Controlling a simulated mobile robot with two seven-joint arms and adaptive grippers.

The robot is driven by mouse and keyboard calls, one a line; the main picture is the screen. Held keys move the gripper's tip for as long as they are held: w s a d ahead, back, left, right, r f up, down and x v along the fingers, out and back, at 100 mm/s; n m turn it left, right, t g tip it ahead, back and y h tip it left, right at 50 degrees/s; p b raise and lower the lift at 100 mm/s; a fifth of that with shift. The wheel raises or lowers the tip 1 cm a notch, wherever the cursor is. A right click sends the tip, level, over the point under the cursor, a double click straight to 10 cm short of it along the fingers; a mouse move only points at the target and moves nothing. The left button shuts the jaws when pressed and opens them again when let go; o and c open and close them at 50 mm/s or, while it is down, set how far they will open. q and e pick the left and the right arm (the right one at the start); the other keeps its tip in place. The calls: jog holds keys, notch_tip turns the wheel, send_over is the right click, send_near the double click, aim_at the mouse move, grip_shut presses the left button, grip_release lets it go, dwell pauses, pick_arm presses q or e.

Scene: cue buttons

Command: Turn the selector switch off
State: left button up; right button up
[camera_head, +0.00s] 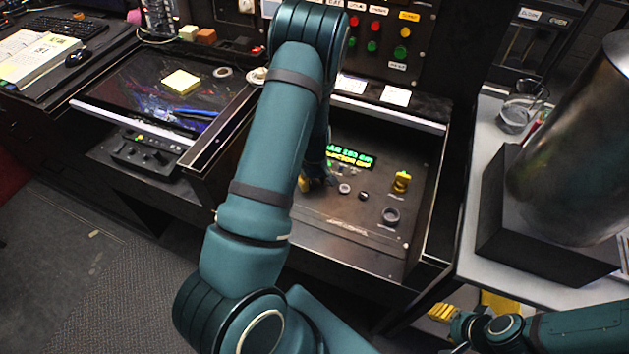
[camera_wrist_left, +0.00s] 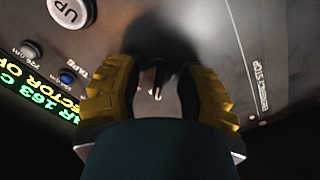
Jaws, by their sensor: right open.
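The selector switch (camera_wrist_left: 156,76) appears in the left wrist view as a small dark knob with a bright metallic tip, partly in shadow. My left gripper (camera_wrist_left: 160,72) has its two yellow fingers apart, one on each side of the knob; contact cannot be told. In the head view my left arm covers the switch and most of this gripper (camera_head: 309,183), at the left of the sloped control panel (camera_head: 345,207). The panel's green display (camera_head: 349,156) is lit; its text is only partly readable. My right gripper (camera_head: 468,306) is open and empty at the lower right.
A large metal cylinder (camera_head: 575,150) stands on the right-hand table.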

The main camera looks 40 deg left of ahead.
aim_at(314, 182)
pick_arm(q)
jog(key=shift+r, duration=0.1)
notch_tip(314, 182, up, 12)
dwell(0.5)
dwell(0.5)
